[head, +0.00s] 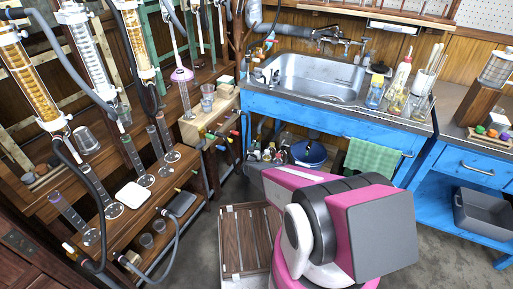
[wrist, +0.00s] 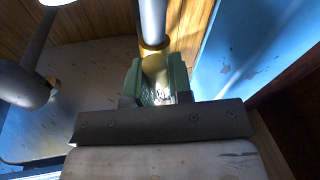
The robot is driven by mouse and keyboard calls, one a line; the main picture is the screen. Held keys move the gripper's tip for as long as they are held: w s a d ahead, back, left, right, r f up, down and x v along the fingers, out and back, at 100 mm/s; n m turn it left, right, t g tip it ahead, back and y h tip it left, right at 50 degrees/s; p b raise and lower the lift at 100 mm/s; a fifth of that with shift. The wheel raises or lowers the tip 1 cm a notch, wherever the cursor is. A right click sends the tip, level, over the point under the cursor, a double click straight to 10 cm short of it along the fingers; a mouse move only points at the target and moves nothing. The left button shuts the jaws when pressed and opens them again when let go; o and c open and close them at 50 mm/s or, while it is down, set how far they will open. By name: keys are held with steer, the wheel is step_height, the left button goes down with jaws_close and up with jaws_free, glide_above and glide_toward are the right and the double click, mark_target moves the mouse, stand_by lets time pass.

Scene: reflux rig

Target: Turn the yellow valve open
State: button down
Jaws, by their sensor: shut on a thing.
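In the wrist view, my gripper (wrist: 157,88) has its two green finger pads closed on a yellow piece (wrist: 155,66), which appears to be the yellow valve. The yellow piece sits in line with a grey pipe (wrist: 153,20) and hides partly between the pads. Its turn angle cannot be told. In the head view, my pink and grey arm reaches down toward the space under the sink. The fingertips and the valve cannot be made out there.
The blue sink bench (head: 330,118) stands behind my arm, with a blue bowl (head: 308,154) and several bottles below. A green towel (head: 370,156) hangs at its front. A wooden crate (head: 245,240) is on the floor. In the wrist view, a rounded grey pipe (wrist: 28,85) is close at left.

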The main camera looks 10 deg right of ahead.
steer(key=shift+w+a+m, duration=0.15)
steer(key=shift+a+m, duration=0.05)
steer(key=shift+m, duration=0.7)
steer(key=c, duration=1)
jaws_free()
steer(key=shift+c, duration=0.2)
